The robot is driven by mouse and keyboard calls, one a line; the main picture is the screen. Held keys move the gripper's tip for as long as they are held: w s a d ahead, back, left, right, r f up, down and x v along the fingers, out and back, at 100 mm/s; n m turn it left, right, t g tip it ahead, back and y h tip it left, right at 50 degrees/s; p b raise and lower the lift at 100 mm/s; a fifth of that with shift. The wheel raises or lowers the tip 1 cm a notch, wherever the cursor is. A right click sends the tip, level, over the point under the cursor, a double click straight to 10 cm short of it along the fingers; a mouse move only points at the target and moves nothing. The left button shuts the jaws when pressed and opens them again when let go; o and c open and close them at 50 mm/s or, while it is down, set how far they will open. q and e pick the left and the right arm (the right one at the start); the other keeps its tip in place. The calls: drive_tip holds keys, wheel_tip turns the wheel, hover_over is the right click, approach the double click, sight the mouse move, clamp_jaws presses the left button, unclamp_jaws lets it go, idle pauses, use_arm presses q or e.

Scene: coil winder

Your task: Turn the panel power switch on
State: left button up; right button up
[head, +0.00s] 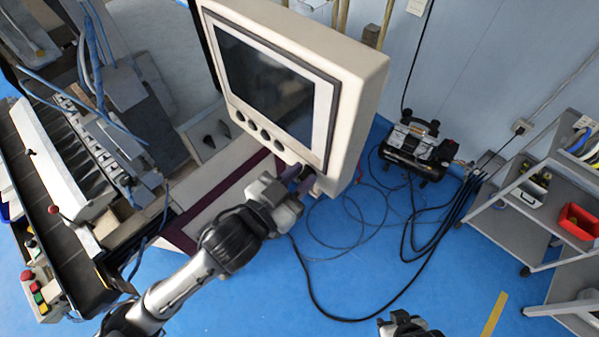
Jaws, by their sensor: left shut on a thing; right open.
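The control panel (357,95) is a cream box with a dark screen (265,85), tilted in the upper middle of the head view. A row of dark round knobs (264,135) runs along the lower edge of its face. My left gripper (298,178) reaches the panel's lower corner, past the end of that row. It is shut on what appears to be the power switch, which its fingers hide; I cannot tell the switch's position. My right gripper (405,325) is open and empty at the bottom edge, away from the panel, only partly in view.
The winder's bed (45,185) with levers and cables fills the left side. A button box (42,295) sits at lower left. A black compressor (418,148) and loose cables lie on the blue floor. A grey shelf cart (510,225) with a red bin (577,221) stands at right.

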use_arm(q)
drive_tip(key=m+p, duration=0.1)
drive_tip(key=m, duration=0.1)
drive_tip(key=m+p, duration=0.2)
drive_tip(key=shift+s+d+r, duration=0.1)
drive_tip(key=shift+s+d, duration=0.05)
drive_tip(key=m+p, duration=0.2)
drive_tip(key=m, duration=0.2)
drive_tip(key=f+m+p, duration=0.1)
drive_tip(key=m+p, duration=0.1)
drive_tip(key=m, duration=0.2)
drive_tip(key=m+p, duration=0.3)
drive_tip(key=m, duration=0.1)
drive_tip(key=shift+s+d+f, duration=0.15)
drive_tip(key=shift+s+d, duration=0.05)
drive_tip(key=shift+d, duration=0.05)
drive_tip(key=shift+f+m, duration=0.1)
drive_tip(key=shift+m, duration=0.4)
drive_tip(key=o, duration=0.7)
